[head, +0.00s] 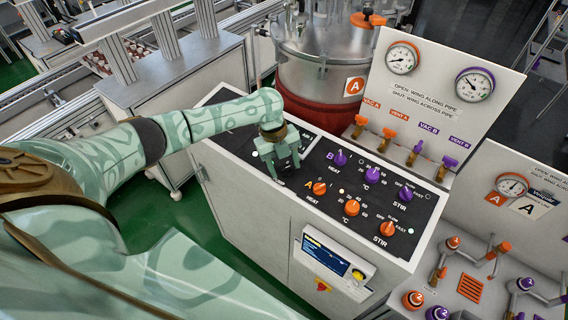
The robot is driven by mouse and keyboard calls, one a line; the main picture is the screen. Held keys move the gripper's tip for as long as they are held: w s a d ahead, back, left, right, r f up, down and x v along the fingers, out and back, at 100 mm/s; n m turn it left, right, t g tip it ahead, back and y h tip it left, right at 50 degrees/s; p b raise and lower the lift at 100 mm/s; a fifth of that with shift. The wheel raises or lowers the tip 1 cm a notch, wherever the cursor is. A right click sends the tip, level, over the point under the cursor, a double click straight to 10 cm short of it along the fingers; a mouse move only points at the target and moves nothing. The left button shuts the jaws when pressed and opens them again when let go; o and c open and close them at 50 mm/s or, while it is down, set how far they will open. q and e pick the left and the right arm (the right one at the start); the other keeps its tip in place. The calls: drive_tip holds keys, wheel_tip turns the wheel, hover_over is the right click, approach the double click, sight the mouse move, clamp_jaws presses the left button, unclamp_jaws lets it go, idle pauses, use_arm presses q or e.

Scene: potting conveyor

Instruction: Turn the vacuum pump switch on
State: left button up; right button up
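My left gripper (283,168) reaches over the left end of the black control panel (233,140), with its fingers pointing down. The two fingers look apart, with a gap between them. The vacuum pump switch cannot be made out; the part of the panel under and behind the gripper is hidden. Whether the fingertips touch the panel cannot be told. My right gripper is not in view.
Right of the gripper are a purple heat knob (340,158), an orange heat knob (319,188) and other dials. A display (332,258) is on the front. A steel vessel (325,55) and a valve board (440,85) stand behind.

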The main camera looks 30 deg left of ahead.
use_arm(q)
drive_tip(key=v, duration=1.6)
drive_tip(key=shift+r+p, duration=0.15)
drive_tip(key=shift+p, duration=0.15)
drive_tip(key=shift+a, duration=0.15)
